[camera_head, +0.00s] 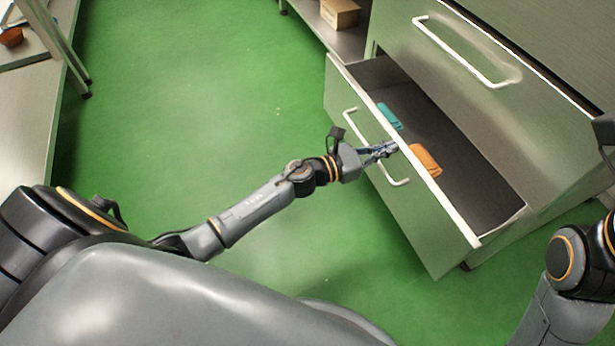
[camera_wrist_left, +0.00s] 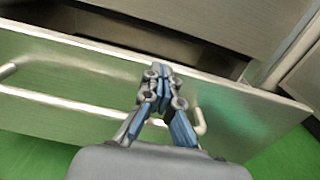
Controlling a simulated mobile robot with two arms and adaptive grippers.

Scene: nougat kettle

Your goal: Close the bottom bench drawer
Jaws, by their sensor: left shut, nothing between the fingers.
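The bottom bench drawer (camera_head: 405,205) is pulled out of the metal bench, with a teal item (camera_head: 390,117) and an orange item (camera_head: 425,160) lying inside. Its white bar handle (camera_head: 398,183) is on the front face. My left gripper (camera_head: 390,149) is shut and empty, at the drawer front's top edge near the handle. In the left wrist view the gripper (camera_wrist_left: 157,72) is in front of the drawer front (camera_wrist_left: 90,112), with its tips near the top edge; I cannot tell whether they touch. My right gripper is out of view; part of my right arm shows at the lower right.
A shut upper drawer with a white handle (camera_head: 460,52) is above the open one. A shelf with a cardboard box (camera_head: 340,13) stands at the top. A table (camera_head: 28,125) stands at the left. The green floor (camera_head: 200,90) between is clear.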

